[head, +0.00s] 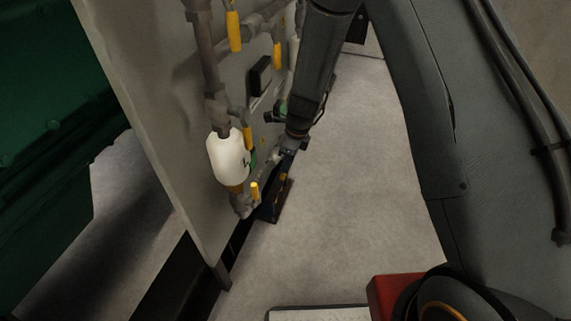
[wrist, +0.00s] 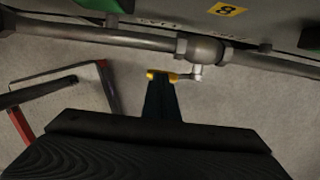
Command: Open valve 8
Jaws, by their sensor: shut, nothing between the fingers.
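In the wrist view, valve 8 (wrist: 205,48) sits in a grey horizontal pipe, under a yellow label (wrist: 227,10) marked 8. Its lever (wrist: 173,77) has a pale stem below the valve body and a yellow grip pointing left, roughly along the pipe. My gripper (wrist: 161,82) is shut and empty. Its dark fingertips overlap the yellow grip in the picture, with yellow showing on both sides; I cannot tell whether they touch. In the head view my arm reaches down beside the panel, and the gripper is small and dark there; which lever is valve 8 is unclear.
A pale panel (head: 165,110) carries pipes, several yellow levers and a white tank (head: 228,158). A green machine (head: 50,130) stands at left. A red-and-grey frame (wrist: 104,85) shows in the wrist view. Grey floor (head: 350,200) is clear right of the panel.

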